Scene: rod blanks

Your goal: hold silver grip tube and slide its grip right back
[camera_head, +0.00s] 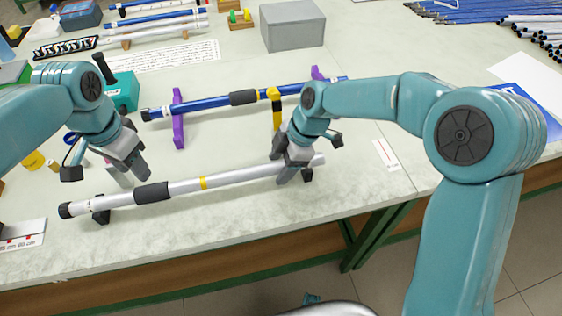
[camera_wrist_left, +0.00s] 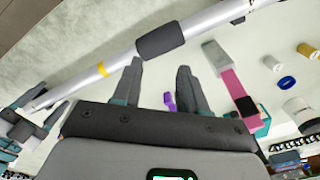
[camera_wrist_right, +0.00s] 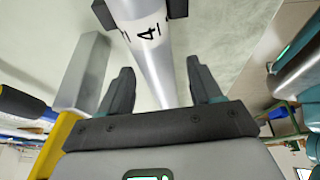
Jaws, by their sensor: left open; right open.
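The silver grip tube (camera_head: 235,178) lies along the near table edge, its dark end cap (camera_head: 66,210) at the left. Its black grip (camera_head: 152,192) sits left of a yellow band (camera_head: 203,183); both grip (camera_wrist_left: 160,41) and band (camera_wrist_left: 102,69) show in the left wrist view. My left gripper (camera_head: 128,178) is open and empty, just behind the tube near the grip. My right gripper (camera_head: 293,176) is open at the tube's right part. In the right wrist view the tube (camera_wrist_right: 160,70), marked "4", runs between its open fingers (camera_wrist_right: 163,90).
A black support (camera_head: 100,215) stands under the tube's left end. Behind lies a blue tube (camera_head: 205,103) on purple stands (camera_head: 178,120), with a yellow-and-black tool (camera_head: 275,105) near it. A grey box (camera_head: 292,27) stands farther back. The table front is clear.

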